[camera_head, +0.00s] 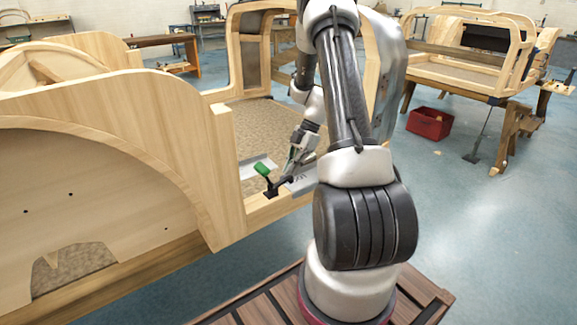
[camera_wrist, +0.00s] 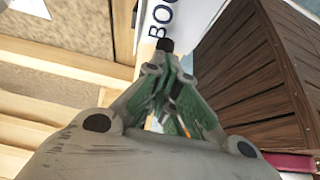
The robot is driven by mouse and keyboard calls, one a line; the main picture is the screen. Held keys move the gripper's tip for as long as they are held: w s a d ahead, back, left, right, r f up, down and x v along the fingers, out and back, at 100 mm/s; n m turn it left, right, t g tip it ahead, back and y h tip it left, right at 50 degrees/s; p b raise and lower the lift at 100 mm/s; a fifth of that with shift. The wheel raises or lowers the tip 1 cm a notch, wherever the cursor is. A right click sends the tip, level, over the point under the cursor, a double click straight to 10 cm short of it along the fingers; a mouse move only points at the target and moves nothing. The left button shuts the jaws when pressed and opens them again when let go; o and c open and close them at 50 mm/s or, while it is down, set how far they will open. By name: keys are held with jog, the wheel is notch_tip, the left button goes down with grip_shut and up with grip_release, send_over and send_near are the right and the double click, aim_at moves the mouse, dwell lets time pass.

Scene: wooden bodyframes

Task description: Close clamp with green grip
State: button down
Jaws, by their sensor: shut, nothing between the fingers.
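The clamp (camera_head: 273,188) is a small black toggle clamp on the wooden sill of the bodyframe (camera_head: 232,190). Its green grip (camera_head: 262,169) sticks up, tilted to the left. My gripper (camera_head: 291,165) is just right of the green grip, low over the sill, and looks apart from it. In the wrist view my gripper's fingers (camera_wrist: 165,78) come together with nothing held between them. A small black tip (camera_wrist: 166,45) shows just past the fingers; I cannot tell what it belongs to. My arm hides part of the area right of the clamp.
A grey-white plate (camera_head: 302,184) lies right of the clamp; lettering shows on a white surface (camera_wrist: 158,20) in the wrist view. The wooden side panel (camera_head: 120,120) rises at left. A red crate (camera_head: 429,123) stands on the open blue floor at right.

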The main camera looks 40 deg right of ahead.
jog(key=shift+d+f, duration=0.35)
jog(key=shift+f, duration=0.3)
